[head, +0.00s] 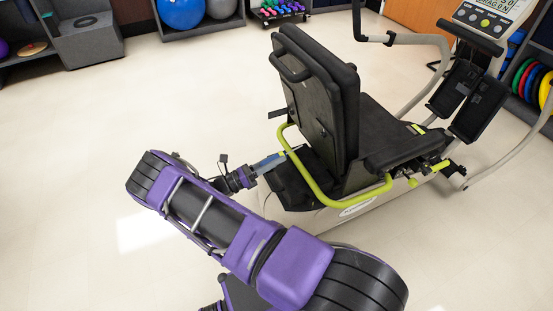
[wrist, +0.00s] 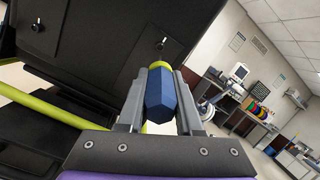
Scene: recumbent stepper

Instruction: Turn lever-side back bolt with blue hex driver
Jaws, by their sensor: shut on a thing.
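My gripper (wrist: 160,105) is shut on the blue hex driver (wrist: 159,98), whose faceted blue body sits between the two grey fingers in the wrist view. In the head view, my gripper (head: 268,163) is just behind the stepper's seat back, near the lime-green bar. The black seat back (head: 318,95) fills the upper left of the wrist view.
The lime-green bar (head: 313,185) curves around the lower back of the seat, close to my gripper. Yellow-green levers (head: 438,166) show at the seat's right side. Shelves with balls (head: 181,11) stand at the back. The floor left of the stepper is clear.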

